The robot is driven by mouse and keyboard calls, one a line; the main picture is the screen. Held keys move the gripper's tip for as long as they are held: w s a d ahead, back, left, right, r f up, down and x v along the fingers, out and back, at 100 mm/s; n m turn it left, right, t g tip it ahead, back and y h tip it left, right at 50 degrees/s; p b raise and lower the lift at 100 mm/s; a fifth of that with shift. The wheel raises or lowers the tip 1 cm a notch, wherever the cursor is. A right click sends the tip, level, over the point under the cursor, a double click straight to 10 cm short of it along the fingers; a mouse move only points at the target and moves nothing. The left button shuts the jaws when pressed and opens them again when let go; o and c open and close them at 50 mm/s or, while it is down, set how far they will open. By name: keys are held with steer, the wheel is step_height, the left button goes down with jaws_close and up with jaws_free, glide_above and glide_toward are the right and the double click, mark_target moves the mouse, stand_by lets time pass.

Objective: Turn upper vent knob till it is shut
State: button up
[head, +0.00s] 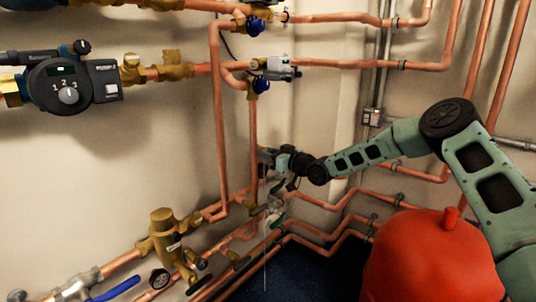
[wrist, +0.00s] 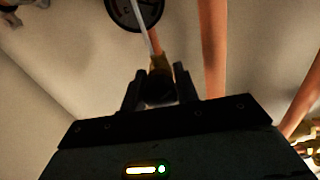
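My gripper (head: 268,160) is at the vertical copper pipe in the middle of the head view, left of my outstretched arm. In the wrist view my gripper (wrist: 160,80) shows two dark fingers apart, one on each side of a small dark round thing (wrist: 160,90). This may be the upper vent knob, but it is too dark to be sure. A brass fitting (wrist: 160,63) shows just beyond it. I cannot tell whether the fingers press on the dark thing. In the head view my gripper hides this spot.
A red vessel (head: 430,262) stands at the lower right, below my arm. Copper pipes (head: 335,205) run along the wall under the gripper. A black pump (head: 70,85) and blue-capped valves (head: 254,25) are at the upper left and top. A brass valve body (head: 165,232) is lower left.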

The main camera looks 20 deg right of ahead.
steer(key=shift+m, duration=0.3)
steer(key=m+p, duration=0.4)
steer(key=m, duration=1.5)
steer(key=shift+f+b, duration=0.15)
steer(key=shift+b, duration=0.2)
steer(key=shift+m+b, duration=1.15)
steer(key=shift+m, duration=1.15)
